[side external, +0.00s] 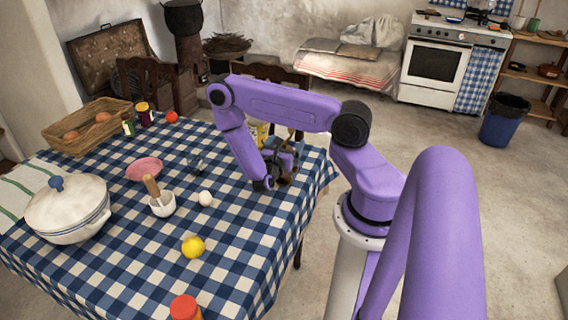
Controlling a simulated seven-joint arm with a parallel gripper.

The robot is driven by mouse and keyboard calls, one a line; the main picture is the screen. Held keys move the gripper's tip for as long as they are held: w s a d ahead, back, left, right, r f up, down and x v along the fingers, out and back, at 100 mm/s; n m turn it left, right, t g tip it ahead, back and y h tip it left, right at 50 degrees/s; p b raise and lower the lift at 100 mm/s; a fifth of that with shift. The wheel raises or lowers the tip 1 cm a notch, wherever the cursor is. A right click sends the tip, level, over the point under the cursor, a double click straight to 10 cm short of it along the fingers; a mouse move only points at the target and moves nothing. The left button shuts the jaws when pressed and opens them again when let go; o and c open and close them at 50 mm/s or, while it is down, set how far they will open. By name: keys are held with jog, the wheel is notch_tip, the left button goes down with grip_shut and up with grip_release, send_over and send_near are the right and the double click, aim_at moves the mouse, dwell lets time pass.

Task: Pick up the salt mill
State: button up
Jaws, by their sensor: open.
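My gripper (280,172) is low over the right part of the checked table (225,250), its dark fingers partly hidden by my own purple arm. It is open. A small brown, wood-coloured thing shows right at the fingers; it may be the salt mill, but it is too small and covered to be sure. I cannot tell whether the fingers are around it or beside it. No other thing on the table is clearly a salt mill.
A yellow container (258,133) stands behind my arm. A white pot (68,212) is far left.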

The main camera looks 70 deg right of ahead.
grip_shut()
dwell(0.3)
